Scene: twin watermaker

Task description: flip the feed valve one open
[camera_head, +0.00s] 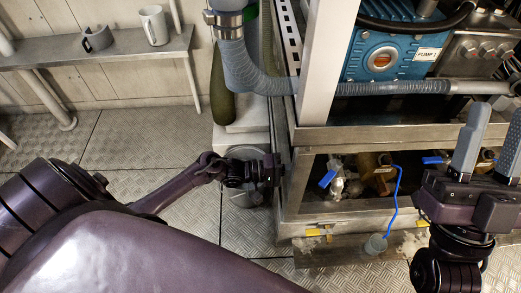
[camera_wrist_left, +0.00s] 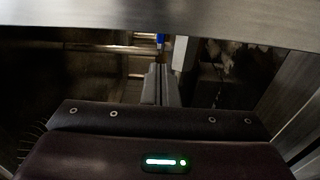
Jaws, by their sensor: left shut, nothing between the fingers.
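A blue-handled valve (camera_head: 327,178) sits low inside the metal frame, beside pale and brass fittings; no label on it is readable. A small blue patch (camera_wrist_left: 160,38), probably its handle, shows beyond my left fingertips in the left wrist view. My left gripper (camera_wrist_left: 161,70) is shut and empty, with its fingers pointing into the dim space under a metal bar. In the head view the left wrist is at the frame's left side and its fingertips are hidden. My right gripper (camera_head: 491,140) is open and empty at the right, its two grey fingers apart.
A second blue handle (camera_head: 433,160) is further right, partly behind my right gripper. A metal rail (camera_head: 400,133) crosses above the valves. A blue cord runs to a small grey cup (camera_head: 376,244). A pump (camera_head: 390,55) sits above. A bucket (camera_head: 243,192) stands behind my left wrist.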

